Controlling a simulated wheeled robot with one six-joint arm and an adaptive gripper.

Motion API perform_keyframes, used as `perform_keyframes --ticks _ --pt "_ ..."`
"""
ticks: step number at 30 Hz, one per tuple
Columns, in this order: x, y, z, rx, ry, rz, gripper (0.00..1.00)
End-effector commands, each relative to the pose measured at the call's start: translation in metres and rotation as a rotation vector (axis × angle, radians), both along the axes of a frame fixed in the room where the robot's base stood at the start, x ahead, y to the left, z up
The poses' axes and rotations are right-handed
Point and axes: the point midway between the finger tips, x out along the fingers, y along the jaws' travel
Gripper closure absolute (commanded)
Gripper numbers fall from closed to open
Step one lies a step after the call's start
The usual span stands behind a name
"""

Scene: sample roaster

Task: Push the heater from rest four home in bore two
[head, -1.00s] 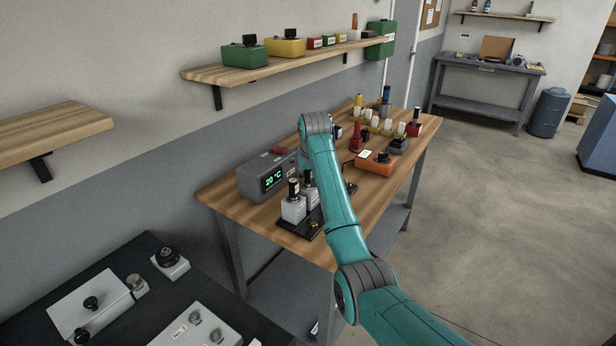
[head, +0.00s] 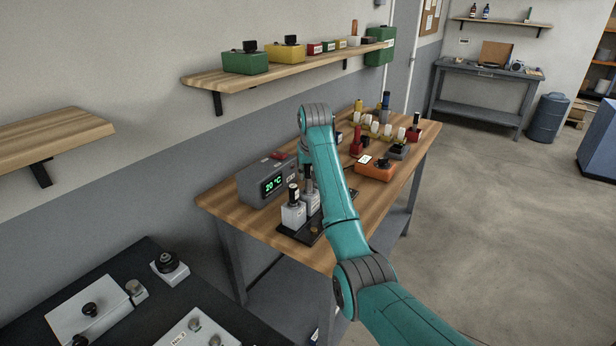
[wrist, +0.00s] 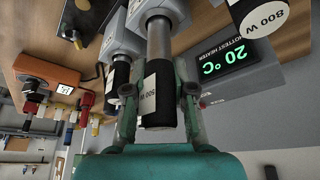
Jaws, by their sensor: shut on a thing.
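The held heater has a black handle (wrist: 160,113) with an 800 W label and a bare metal rod. My gripper (wrist: 159,97) is shut on this handle in the wrist view. The heater's rod runs into a pale block (wrist: 178,12), with a length of rod showing between handle and block. The inside of the bore is hidden. In the head view, pale blocks (head: 292,216) stand on a black base beside the grey heater tester (head: 252,186), which reads 20 °C. My arm covers most of the gripper there.
Another black-handled heater (wrist: 118,82) stands close on the left in the wrist view. A further 800 W heater (wrist: 263,14) is at upper right. An orange box (head: 373,169) and several small items stand farther along the bench (head: 228,203). A wall shelf (head: 225,82) hangs above.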

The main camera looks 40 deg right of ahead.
Motion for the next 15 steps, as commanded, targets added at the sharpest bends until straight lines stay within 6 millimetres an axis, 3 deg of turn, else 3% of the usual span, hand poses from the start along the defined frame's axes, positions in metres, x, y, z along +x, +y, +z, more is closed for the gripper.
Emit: perform_keyframes --ticks 15 --pt "0.000 0.000 0.023 -0.001 -0.002 0.000 1.00"
